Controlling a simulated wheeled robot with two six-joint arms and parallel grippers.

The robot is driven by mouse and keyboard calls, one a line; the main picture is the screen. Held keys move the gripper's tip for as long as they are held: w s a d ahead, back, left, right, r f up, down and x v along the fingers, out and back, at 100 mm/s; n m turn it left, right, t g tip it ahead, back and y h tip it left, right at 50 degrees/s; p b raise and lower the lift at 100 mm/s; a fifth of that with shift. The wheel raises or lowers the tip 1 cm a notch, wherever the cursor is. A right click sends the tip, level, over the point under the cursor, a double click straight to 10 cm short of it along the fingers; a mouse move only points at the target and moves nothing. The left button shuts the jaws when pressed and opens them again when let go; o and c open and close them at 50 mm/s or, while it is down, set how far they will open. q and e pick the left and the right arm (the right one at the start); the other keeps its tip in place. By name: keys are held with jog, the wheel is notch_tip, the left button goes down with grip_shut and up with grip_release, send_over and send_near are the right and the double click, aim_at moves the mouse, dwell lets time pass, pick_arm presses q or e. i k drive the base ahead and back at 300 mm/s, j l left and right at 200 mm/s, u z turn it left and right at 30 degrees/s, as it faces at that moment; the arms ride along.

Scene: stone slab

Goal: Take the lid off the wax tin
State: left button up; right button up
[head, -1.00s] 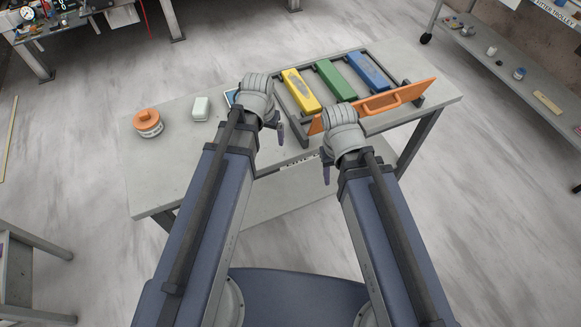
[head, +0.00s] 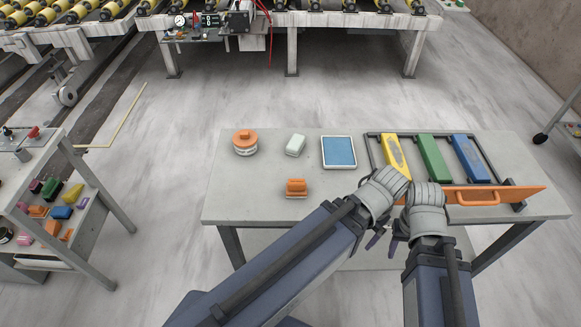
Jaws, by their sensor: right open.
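The wax tin (head: 245,149) is a short, round, pale tin at the back left of the stone slab. Its orange lid (head: 245,136), with a raised grip on top, sits on it. My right gripper (head: 396,243) is at the slab's front edge, well to the right of the tin; it is open, with little of its fingers showing. My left gripper (head: 376,239) hangs close beside it, mostly hidden by its own wrist, so its jaws cannot be judged. Neither gripper touches the tin.
On the slab (head: 245,202) are a white block (head: 295,145), a blue-topped tray (head: 339,152), an orange block (head: 296,188) and a dark rack (head: 369,152) with coloured bars. An orange handled panel (head: 500,195) stands before the rack. A shelf trolley (head: 95,205) stands left.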

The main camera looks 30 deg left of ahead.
aim_at(245, 138)
jog(key=u, duration=1.4)
jog(key=i+j, duration=0.1)
jog(key=i, duration=0.7)
jog(key=j+z, duration=0.05)
